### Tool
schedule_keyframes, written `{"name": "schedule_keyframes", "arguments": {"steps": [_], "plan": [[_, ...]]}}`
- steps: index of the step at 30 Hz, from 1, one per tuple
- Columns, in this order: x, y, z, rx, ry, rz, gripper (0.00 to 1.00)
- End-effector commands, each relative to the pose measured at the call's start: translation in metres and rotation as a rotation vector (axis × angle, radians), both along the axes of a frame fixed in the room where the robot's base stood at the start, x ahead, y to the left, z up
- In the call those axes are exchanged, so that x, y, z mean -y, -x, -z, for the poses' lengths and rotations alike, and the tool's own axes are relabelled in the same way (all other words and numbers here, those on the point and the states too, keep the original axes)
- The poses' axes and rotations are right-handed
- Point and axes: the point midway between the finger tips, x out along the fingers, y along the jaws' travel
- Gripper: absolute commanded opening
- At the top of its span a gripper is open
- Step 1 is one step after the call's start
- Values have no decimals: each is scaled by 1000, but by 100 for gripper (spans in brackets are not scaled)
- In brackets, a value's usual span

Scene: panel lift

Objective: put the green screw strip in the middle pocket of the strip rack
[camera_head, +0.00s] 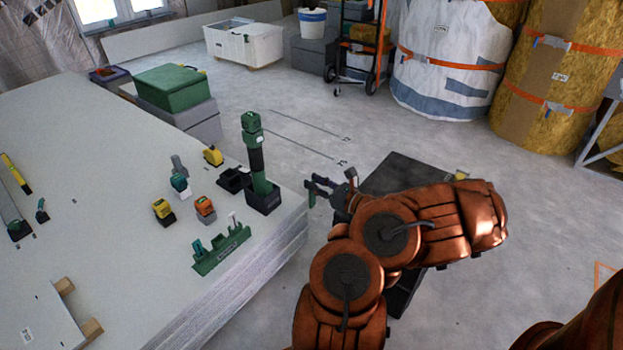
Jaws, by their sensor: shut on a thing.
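The green strip rack (221,250) stands near the front right edge of the white panel stack. A teal strip (198,248) stands at its left end and a pale strip with a reddish lower part (232,221) at its right end. No strip shows in the middle between them. My gripper (317,187) is to the right of the stack, past its edge and apart from the rack. It is shut on a small green piece, apparently the green screw strip (311,197), which hangs upright at the fingertips. Its details are too small to tell.
Orange (205,208) and yellow (162,210) tools stand behind the rack. The panel top (110,220) left of the rack is mostly clear.

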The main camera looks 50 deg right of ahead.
Motion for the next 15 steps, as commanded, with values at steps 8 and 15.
{"name": "schedule_keyframes", "arguments": {"steps": [8, 15], "plan": [[0, 19, -2, 0, -2, 2, 0], [-1, 33, -3, -1, -1, 1, 0]]}}
